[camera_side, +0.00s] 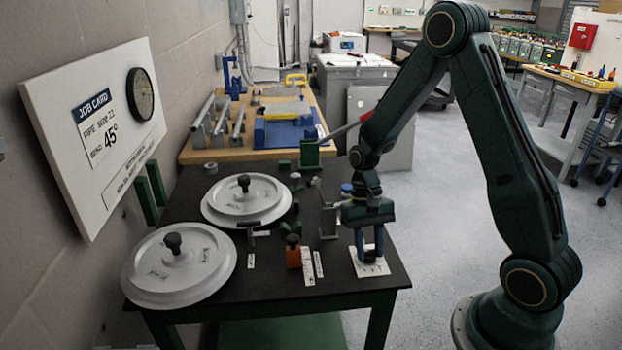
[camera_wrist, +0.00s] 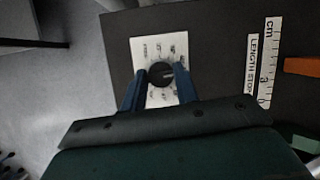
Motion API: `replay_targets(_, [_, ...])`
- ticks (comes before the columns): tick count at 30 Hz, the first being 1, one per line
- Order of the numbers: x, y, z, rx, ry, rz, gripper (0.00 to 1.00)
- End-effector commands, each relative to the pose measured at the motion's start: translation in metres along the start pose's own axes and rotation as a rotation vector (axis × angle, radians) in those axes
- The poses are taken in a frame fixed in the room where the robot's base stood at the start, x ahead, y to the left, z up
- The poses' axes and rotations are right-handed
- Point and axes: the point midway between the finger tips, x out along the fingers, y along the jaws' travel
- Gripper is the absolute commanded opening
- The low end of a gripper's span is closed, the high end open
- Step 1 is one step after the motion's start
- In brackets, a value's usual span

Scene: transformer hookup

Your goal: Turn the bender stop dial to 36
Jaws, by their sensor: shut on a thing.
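The bender stop dial shows in the wrist view as a small dark round knob (camera_wrist: 160,74) with a pale pointer line. It sits on a white plate (camera_wrist: 146,48) with printed marks around it; the numbers are too small to read. The pointer line looks turned toward the right of the picture. My gripper (camera_wrist: 161,80) has its two blue fingers on either side of the knob and is shut on it. In the side view my gripper (camera_side: 370,256) points down over the white dial plate (camera_side: 368,271) at the table's front right corner; the knob is hidden between the fingers there.
Left of my gripper stand an orange block (camera_side: 293,256) and a white length scale (camera_side: 307,266). Two round grey discs with black knobs, a near one (camera_side: 160,285) and a far one (camera_side: 222,206), lie on the black table (camera_side: 272,292). A job card board (camera_side: 75,165) reads 45°.

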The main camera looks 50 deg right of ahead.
Motion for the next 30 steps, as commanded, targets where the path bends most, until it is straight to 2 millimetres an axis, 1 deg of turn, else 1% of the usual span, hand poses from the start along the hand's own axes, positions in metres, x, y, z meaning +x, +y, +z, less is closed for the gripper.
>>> replay_targets(8, [-0.001, -0.0019, -0.0001, -0.191, 0.002, 0.081, 0.07])
replay_targets(21, [-0.0008, -0.0048, 0.0008, -0.574, 0.004, 0.238, 0.07])
replay_targets(30, [-0.0004, -0.0055, 0.0014, -0.774, 0.004, 0.321, 0.07])
